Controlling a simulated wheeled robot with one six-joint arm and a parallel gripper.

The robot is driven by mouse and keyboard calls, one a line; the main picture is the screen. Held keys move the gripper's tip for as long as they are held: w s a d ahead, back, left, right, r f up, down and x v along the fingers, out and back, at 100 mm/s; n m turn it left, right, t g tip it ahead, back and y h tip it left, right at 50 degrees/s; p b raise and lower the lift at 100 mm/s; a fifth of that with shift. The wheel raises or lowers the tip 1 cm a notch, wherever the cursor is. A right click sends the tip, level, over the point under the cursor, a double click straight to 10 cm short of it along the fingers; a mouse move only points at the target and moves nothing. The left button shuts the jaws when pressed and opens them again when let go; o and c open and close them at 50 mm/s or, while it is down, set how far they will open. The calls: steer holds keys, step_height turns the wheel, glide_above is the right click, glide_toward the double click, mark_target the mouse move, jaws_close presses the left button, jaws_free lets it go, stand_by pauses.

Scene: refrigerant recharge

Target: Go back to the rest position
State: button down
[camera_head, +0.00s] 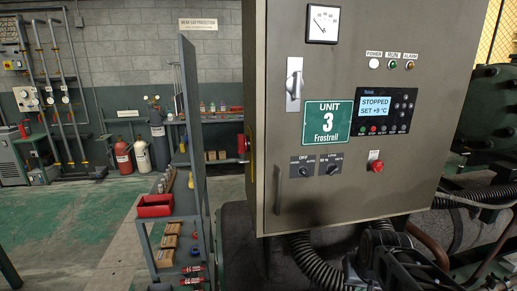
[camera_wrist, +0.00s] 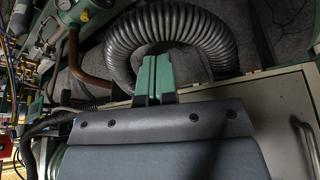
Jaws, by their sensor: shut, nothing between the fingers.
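My gripper (camera_wrist: 154,76) shows in the wrist view as two green fingers side by side, closed together with nothing between them. Behind the fingertips a ribbed grey hose (camera_wrist: 190,28) arches across the view. The fingers are in front of it, and I cannot tell the gap. I cannot make out my gripper in the head view. The grey control cabinet (camera_head: 282,205) fills the right half of the head view. Its display (camera_head: 375,106) reads STOPPED, SET +9 °C, and a green sign reads UNIT 3 Frostrell (camera_head: 326,122).
A pale panel with a bar handle (camera_wrist: 306,142) lies close on the right in the wrist view. A shelf rack with a red bin (camera_head: 154,206) stands left of the cabinet. Gas cylinders (camera_head: 142,155) stand farther back. The green floor (camera_head: 75,225) at left is mostly clear.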

steer(key=s+a+f+n+y, duration=0.1)
steer(key=s+a+n, duration=0.1)
steer(key=s+a, duration=0.4)
steer(key=shift+s+a+f+n+g, duration=0.2)
steer(key=shift+a+n+g, duration=0.15)
steer(key=shift+a, duration=0.35)
steer(key=c, duration=1.8)
jaws_free()
steer(key=shift+c, duration=0.2)
